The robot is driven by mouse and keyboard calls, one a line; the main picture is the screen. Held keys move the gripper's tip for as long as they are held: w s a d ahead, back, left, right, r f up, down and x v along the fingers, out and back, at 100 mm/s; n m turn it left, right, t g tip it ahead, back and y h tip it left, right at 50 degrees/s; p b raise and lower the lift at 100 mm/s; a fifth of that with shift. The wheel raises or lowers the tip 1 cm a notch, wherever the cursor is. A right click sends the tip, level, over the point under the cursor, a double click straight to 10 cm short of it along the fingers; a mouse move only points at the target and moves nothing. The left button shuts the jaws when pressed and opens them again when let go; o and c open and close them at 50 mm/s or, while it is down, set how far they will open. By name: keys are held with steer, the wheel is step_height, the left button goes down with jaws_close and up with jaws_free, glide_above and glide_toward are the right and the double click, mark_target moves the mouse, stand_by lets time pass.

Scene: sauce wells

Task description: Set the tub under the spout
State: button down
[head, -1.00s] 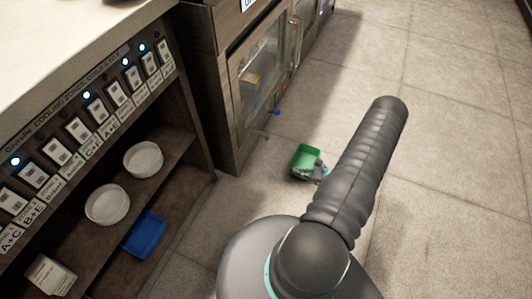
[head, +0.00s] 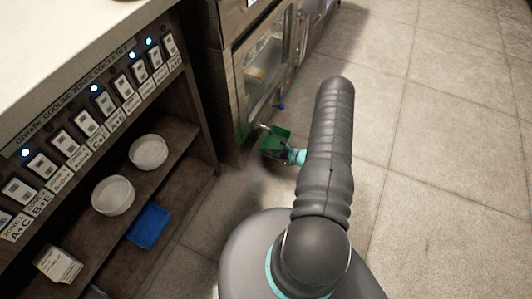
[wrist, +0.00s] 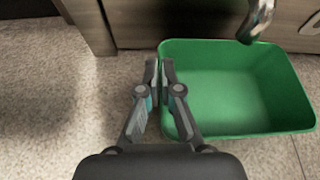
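The green tub (head: 277,137) is at the front of the far cabinet in the head view. The wrist view shows the empty inside of the tub (wrist: 225,92). My gripper (wrist: 160,66) is shut on the tub's left rim in the wrist view, one finger on each side of the wall. In the head view my gripper (head: 297,156) is at the tub's right side. A metal spout (wrist: 257,22) comes down over the tub's far edge in the wrist view. I cannot tell the height between the tub and the floor.
The shelf unit (head: 190,160) on the left holds white round bowls (head: 113,195) and a blue tray (head: 149,226). A glass-fronted cabinet (head: 262,75) stands behind the tub. The tiled floor (head: 430,150) on the right is clear.

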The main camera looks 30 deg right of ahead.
steer(key=shift+w+a+f, duration=0.55)
steer(key=shift+w+f, duration=0.05)
steer(key=shift+d+f, duration=0.1)
steer(key=shift+f, duration=0.05)
steer(key=shift+f, duration=0.2)
steer(key=c, duration=1.3)
jaws_free()
steer(key=shift+r, duration=0.2)
